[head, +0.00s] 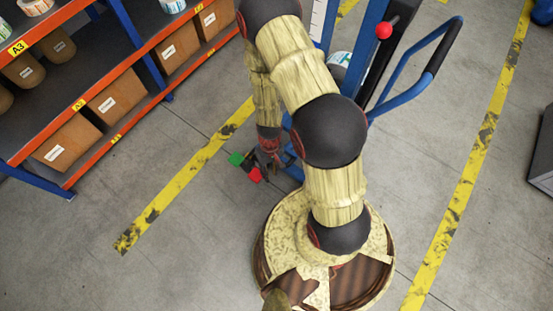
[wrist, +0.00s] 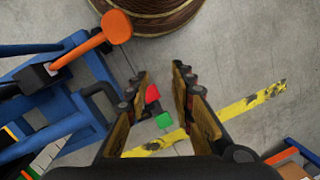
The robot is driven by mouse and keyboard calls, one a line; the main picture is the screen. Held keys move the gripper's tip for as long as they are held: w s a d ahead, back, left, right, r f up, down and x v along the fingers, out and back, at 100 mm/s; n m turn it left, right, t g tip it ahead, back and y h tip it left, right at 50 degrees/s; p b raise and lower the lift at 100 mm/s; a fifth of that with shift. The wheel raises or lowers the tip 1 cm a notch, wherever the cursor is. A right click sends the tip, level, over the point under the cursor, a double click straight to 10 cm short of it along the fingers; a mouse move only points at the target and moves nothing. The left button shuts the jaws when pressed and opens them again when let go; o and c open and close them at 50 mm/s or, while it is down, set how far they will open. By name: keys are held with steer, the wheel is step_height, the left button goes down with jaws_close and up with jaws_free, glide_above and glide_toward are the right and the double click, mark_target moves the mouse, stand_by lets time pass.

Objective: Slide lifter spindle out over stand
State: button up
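The blue lifter (head: 372,45) stands behind my arm in the head view, with a blue loop handle and a red-knobbed lever (head: 384,30). Its blue frame (wrist: 75,112) fills the left of the wrist view. My arm hides much of it, and I cannot make out the spindle or the stand. A white and blue label roll (head: 338,66) partly shows behind my arm. My gripper (wrist: 161,72) is open, its fingers apart with nothing held. A red button-like part (wrist: 152,93) and a green one (wrist: 163,120) show between or beyond the fingers; contact is unclear.
An orange-ended lever (wrist: 117,27) juts from the lifter, left of my fingertips. An orange and blue shelf rack (head: 85,110) with boxes and rolls stands at the left. Yellow floor lines (head: 180,180) run either side. Bare floor lies left of my base. A dark object (head: 543,155) sits at the right edge.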

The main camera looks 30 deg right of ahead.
steer(key=w+d+f+n+t+h+b, duration=0.1)
steer(key=w+d+f, duration=0.1)
steer(key=f, duration=0.1)
steer(key=w+d+f+n+h+b, duration=0.1)
steer(key=w+d+f+n+b, duration=0.1)
steer(key=d+f, duration=0.1)
steer(key=w+d+f+n+t+h+b, duration=0.1)
steer(key=w+d+f, duration=0.2)
steer(key=f, duration=0.2)
steer(key=shift+d+t, duration=0.25)
steer(key=shift+t, duration=0.05)
steer(key=shift+c, duration=1.1)
steer(key=c, duration=0.4)
jaws_close()
